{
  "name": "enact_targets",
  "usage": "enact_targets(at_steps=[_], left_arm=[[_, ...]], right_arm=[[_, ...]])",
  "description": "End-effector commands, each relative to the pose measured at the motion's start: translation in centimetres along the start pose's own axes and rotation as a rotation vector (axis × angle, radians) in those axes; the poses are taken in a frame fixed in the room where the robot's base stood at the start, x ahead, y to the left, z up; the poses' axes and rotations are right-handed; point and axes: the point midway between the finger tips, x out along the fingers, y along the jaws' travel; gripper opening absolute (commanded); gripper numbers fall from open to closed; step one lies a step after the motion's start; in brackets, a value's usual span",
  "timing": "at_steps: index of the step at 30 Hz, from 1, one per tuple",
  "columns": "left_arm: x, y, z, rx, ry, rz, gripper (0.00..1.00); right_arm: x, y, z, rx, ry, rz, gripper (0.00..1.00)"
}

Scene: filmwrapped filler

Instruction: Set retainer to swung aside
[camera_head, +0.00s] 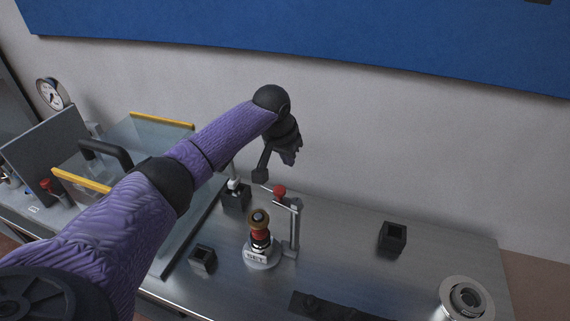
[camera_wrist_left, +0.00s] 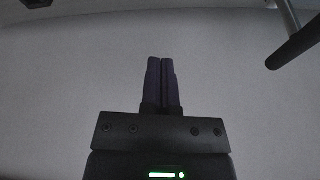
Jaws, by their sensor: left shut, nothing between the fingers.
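A grey upright post (camera_head: 295,232) stands on the bench with a short arm at its top ending in a red knob (camera_head: 279,191); this looks like the retainer. Beside it, a stack of red, black and brown parts (camera_head: 259,226) stands on a round base with a plate (camera_head: 257,257) reading "SET". The knob sits above and a little right of the stack. My left gripper (camera_head: 289,157) hangs above and behind the knob, apart from it. Its purple fingers (camera_wrist_left: 161,82) are closed together and empty in the left wrist view. My right gripper is not in view.
Small black open blocks (camera_head: 393,237) (camera_head: 202,259) stand on the steel bench (camera_head: 345,255). A round metal ring fixture (camera_head: 466,299) is at the right. A clear-walled box with yellow edges (camera_head: 162,121) is at the left. Bench between post and right block is clear.

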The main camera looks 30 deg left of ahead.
Motion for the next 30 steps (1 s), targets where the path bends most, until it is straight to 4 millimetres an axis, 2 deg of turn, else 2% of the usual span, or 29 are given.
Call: enact_targets(at_steps=[1, 3, 10, 13, 18, 22, 30], left_arm=[[1.4, 0.1, 0.1, -0.002, -0.003, 0.0, 0.0], [2.9, 0.0, 0.2, -0.002, -0.003, -0.001, 0.0], [7.3, 0.0, 0.2, -0.001, -0.001, -0.001, 0.0], [6.2, -0.2, 1.1, 0.003, 0.0, -0.005, 0.0], [5.6, -0.2, 3.0, 0.002, 0.0, -0.004, 0.0], [5.5, -0.1, 3.7, 0.001, 0.001, -0.002, 0.0], [5.6, 0.0, 3.8, 0.001, 0.001, -0.001, 0.0]], right_arm=[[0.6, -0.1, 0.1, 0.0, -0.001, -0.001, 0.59], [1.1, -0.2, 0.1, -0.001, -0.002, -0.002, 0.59], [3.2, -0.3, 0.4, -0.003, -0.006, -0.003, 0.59], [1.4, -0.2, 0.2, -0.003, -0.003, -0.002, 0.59], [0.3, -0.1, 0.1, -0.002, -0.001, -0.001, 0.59], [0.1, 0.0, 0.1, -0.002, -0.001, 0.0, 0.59], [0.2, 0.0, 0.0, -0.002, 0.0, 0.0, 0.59]])
